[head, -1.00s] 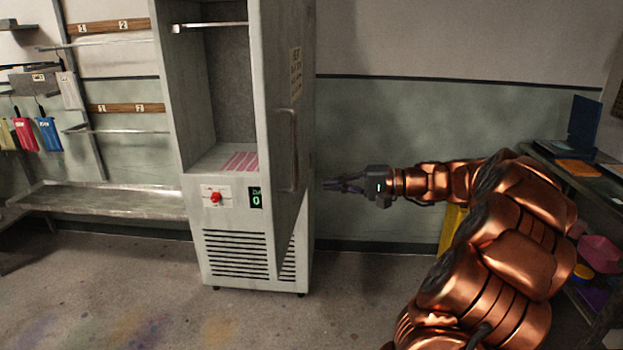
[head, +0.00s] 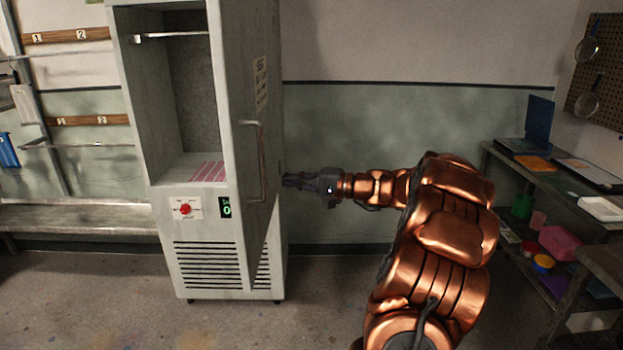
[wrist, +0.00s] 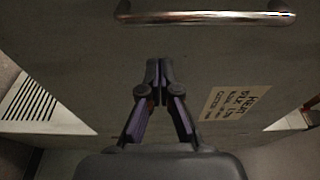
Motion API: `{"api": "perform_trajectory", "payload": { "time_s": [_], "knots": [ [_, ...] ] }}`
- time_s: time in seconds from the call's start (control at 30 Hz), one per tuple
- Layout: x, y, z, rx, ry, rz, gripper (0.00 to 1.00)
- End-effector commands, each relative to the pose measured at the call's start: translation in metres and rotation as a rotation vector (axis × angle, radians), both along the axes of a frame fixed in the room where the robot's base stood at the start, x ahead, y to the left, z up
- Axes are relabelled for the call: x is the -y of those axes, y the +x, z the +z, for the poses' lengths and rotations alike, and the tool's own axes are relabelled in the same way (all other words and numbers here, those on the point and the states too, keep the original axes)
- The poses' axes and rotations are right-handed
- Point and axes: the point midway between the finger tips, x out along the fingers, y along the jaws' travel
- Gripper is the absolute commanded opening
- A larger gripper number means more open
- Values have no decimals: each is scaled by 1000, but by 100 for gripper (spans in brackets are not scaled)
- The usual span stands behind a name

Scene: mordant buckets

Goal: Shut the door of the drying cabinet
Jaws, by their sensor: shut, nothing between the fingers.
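The grey drying cabinet (head: 160,222) stands against the wall left of centre in the head view, its inside showing. Its door (head: 235,60) stands open, hinged at the right and swung out towards me. The door's handle (head: 262,165) is a vertical metal bar on the outer face; it also shows across the top of the wrist view (wrist: 205,17). My gripper (head: 285,181) is just right of the door, pointing at its outer face. In the wrist view my gripper (wrist: 159,62) is shut and empty in front of the door face, apart from the handle. I cannot tell whether the fingertips touch the door.
Pink striped material (head: 209,171) lies on the cabinet floor. A metal bench (head: 80,217) runs left of the cabinet. At the right, a shelf unit (head: 560,185) holds trays and coloured containers. The floor in front of the cabinet is clear.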

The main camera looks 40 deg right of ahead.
Motion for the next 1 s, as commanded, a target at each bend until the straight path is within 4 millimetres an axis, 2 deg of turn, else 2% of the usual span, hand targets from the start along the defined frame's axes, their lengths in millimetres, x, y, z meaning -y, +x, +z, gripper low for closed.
{"api": "perform_trajectory", "payload": {
  "time_s": [0.2, 0.4, 1.0],
  "knots": [
    [-23, 2, 1, -1, 0, 0, 0],
    [-34, 4, 0, -1, 1, -1, 0],
    [-37, 6, -1, 1, -1, -13, 0]
  ]
}}
